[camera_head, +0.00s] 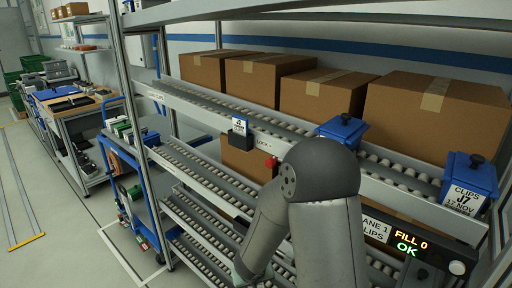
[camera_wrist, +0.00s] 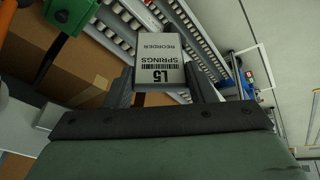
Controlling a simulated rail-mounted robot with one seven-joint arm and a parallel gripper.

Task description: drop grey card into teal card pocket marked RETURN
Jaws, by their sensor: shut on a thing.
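A grey card (camera_wrist: 160,66) printed "L5 SPRINGS REORDER" is between the two fingers of my gripper (camera_wrist: 163,84) in the wrist view. The gripper is shut on it, and the print reads upside down in that view. In the head view my arm fills the lower middle, and my gripper and the card are hidden. I cannot make out a teal pocket marked RETURN in either view.
Roller racks (camera_head: 220,106) carry several cardboard boxes (camera_head: 318,92) and blue bins (camera_head: 469,182). A dark card holder (camera_head: 239,128) hangs on the rack rail, near a red button (camera_head: 271,162). A lit display (camera_head: 408,242) reads "FILL 0 OK". A blue-framed cart (camera_head: 150,190) stands left.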

